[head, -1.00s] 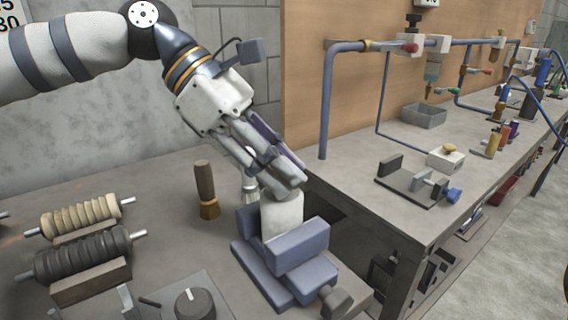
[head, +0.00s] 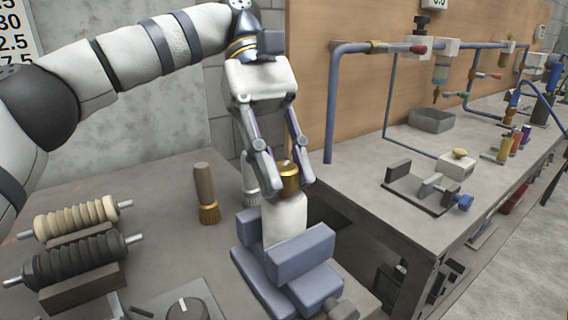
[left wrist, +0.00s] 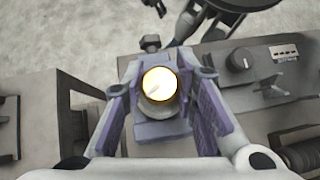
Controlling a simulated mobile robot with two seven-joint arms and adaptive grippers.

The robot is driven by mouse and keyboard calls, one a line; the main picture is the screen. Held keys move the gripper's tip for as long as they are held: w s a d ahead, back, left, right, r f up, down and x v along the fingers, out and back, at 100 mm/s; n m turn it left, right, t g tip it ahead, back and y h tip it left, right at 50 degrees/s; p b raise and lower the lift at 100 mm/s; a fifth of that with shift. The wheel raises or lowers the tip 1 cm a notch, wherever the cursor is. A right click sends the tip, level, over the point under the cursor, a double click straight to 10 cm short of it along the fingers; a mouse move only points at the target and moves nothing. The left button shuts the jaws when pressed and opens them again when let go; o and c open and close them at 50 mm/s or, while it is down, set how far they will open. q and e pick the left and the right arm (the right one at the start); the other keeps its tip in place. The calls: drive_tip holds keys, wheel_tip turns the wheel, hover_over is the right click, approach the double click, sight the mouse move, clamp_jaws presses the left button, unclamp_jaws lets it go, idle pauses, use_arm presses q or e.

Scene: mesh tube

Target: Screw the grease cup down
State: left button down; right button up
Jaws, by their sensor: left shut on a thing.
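The grease cup (head: 289,181) is a brass cap on top of a pale upright body (head: 284,222). It also shows in the left wrist view as a bright round top (left wrist: 159,84). The pale body stands in a blue-grey vise (head: 302,258). My left gripper (head: 284,180) points down from above, with one finger on each side of the brass cup, and is shut on it. I cannot tell how deep the cup sits on the body.
A brush with a wooden handle (head: 206,190) stands left of the vise, and another brush (head: 249,175) stands close behind it. Two ribbed bellows (head: 75,258) lie at the left. A second bench (head: 370,205) with pipework is at the right.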

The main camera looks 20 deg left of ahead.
use_arm(q)
drive_tip(key=shift+m+g+y, duration=0.3)
drive_tip(key=shift+m+y, duration=0.2)
drive_tip(key=shift+m, duration=0.2)
use_arm(e)
drive_tip(key=shift+w+r, duration=0.25)
drive_tip(key=shift+r, duration=0.05)
use_arm(q)
drive_tip(key=shift+f+m, duration=0.1)
drive_tip(key=shift+m, duration=0.2)
use_arm(e)
drive_tip(key=shift+w+r, duration=0.1)
use_arm(q)
drive_tip(key=c, duration=1.3)
unclamp_jaws()
